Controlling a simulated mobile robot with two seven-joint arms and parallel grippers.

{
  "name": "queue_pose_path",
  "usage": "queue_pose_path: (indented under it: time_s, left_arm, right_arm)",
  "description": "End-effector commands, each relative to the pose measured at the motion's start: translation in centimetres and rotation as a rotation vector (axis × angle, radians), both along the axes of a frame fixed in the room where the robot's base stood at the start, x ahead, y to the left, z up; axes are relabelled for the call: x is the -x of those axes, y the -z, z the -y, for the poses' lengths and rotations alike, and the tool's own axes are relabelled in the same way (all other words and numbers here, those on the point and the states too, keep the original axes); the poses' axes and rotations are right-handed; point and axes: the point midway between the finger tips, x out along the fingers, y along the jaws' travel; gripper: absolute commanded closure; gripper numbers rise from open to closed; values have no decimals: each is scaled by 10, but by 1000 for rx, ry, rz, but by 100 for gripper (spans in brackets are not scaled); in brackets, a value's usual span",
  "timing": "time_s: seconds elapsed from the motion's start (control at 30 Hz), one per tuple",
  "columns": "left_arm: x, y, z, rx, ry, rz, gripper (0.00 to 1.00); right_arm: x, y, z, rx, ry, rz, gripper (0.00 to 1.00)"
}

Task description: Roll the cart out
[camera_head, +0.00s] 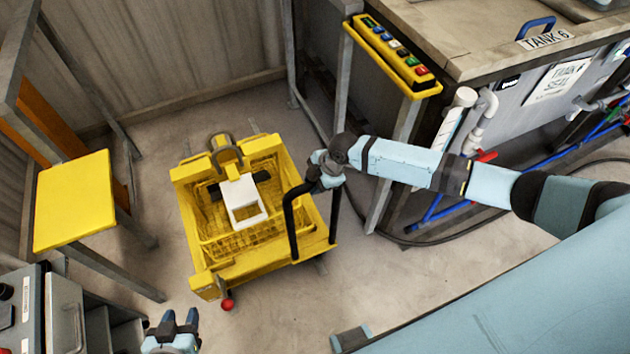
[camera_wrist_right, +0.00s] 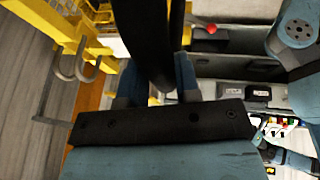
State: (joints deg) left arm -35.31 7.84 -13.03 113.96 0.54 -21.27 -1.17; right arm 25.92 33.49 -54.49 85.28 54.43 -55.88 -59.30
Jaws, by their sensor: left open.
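The yellow cart (camera_head: 205,270) stands on the floor in the middle left of the head view. It has a basket-like bed holding a white item (camera_head: 243,198), and a grey hook stands at its far end. Its black handle (camera_head: 292,230) rises on the right side. My right gripper (camera_head: 328,170) is at the top of the handle, which it partly hides. In the right wrist view the black bar (camera_wrist_right: 158,60) runs between the two fingers, which look closed on it.
A yellow-topped stand (camera_head: 75,200) is left of the cart, and grey cabinets (camera_head: 62,310) are at lower left. Tank 6 (camera_head: 470,50), its button panel (camera_head: 392,55) and pipes are to the right. Bare floor (camera_head: 290,310) lies in front.

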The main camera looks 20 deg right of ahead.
Motion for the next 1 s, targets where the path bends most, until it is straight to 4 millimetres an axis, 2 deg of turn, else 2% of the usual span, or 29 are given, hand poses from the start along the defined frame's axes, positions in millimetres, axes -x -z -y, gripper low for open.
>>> queue_pose_path:
  time_s: [0.03,0.1,0.47,0.63,1.0]
  left_arm:
    - [0,0,1,1,1,0,57]
    - [0,0,1,2,1,-1,57]
    - [0,0,2,2,2,-1,57]
    - [0,2,2,3,2,0,57]
    - [0,10,3,5,3,-2,57]
  right_arm:
    - [-1,-1,-1,-2,0,2,59]
    - [-1,-1,-1,-2,0,1,45]
    - [0,-5,3,0,1,2,45]
    - [5,-29,14,1,-1,4,45]
    - [18,-103,44,0,0,4,45]
